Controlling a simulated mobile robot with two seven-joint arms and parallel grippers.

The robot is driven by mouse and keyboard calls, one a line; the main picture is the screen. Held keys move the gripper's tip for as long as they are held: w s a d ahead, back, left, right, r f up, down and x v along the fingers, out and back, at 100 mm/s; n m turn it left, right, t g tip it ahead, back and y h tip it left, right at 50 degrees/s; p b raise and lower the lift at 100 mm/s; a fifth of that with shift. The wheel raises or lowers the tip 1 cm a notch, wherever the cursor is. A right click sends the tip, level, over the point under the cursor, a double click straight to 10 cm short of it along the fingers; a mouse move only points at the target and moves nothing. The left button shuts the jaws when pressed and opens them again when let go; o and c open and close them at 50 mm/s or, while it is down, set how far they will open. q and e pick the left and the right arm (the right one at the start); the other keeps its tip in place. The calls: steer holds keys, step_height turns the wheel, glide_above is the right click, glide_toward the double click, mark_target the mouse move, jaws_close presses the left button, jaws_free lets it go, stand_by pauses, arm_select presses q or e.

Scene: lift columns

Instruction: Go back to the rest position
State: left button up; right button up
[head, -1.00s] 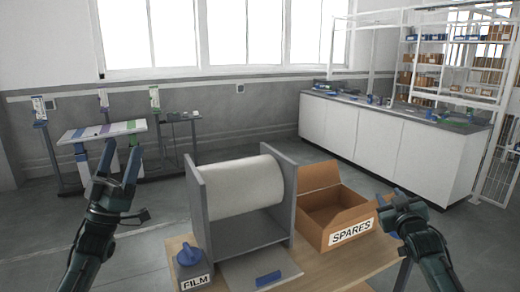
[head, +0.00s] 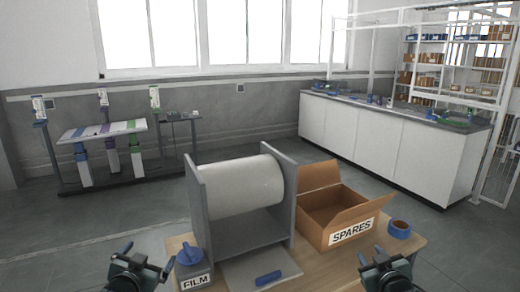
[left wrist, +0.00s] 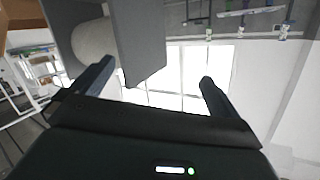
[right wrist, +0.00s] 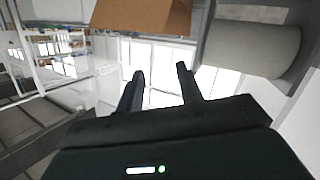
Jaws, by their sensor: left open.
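My left gripper (head: 126,252) is low at the left front of the wooden table in the head view. In the left wrist view its two fingers (left wrist: 155,85) are spread apart with nothing between them. My right gripper (head: 384,249) is low at the right front of the table, below the spares box. In the right wrist view its fingers (right wrist: 160,75) stand apart and empty. Both grippers are clear of the objects on the table.
On the wooden table (head: 345,268) stand a white film roll (head: 245,185) in a grey holder, an open cardboard SPARES box (head: 325,215), a FILM container (head: 193,268) with blue top and a blue tape roll (head: 400,229). A white counter (head: 380,145) and lift-column bench (head: 100,131) stand behind.

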arm_select(q)
steer(key=s+d+f+g+h, duration=0.1)
steer(key=s+d+f, duration=0.3)
steer(key=s, duration=0.6)
steer(key=s+d+f+g+h, duration=0.1)
steer(key=s+d+f, duration=0.4)
steer(key=s, duration=0.6)
steer(key=s+d+f+g+h, duration=0.1)
steer(key=s+d+f, duration=0.4)
steer(key=s, duration=0.6)
steer(key=shift+d+f+n+g, duration=0.3)
steer(key=shift+d+g, duration=0.1)
steer(key=shift+g, duration=0.5)
arm_select(e)
steer(key=s+a+f+g+y, duration=0.1)
steer(key=s+a+f, duration=0.3)
steer(key=s, duration=0.6)
steer(key=s+a+f+g+y, duration=0.1)
steer(key=s+a+f, duration=0.4)
steer(key=s, duration=0.6)
steer(key=s+a+f+g+y, duration=0.1)
steer(key=s+a+f, duration=0.4)
steer(key=s, duration=0.6)
steer(key=shift+a+f+m+g, duration=0.3)
steer(key=shift+a+g, duration=0.1)
steer(key=shift+g, duration=0.5)
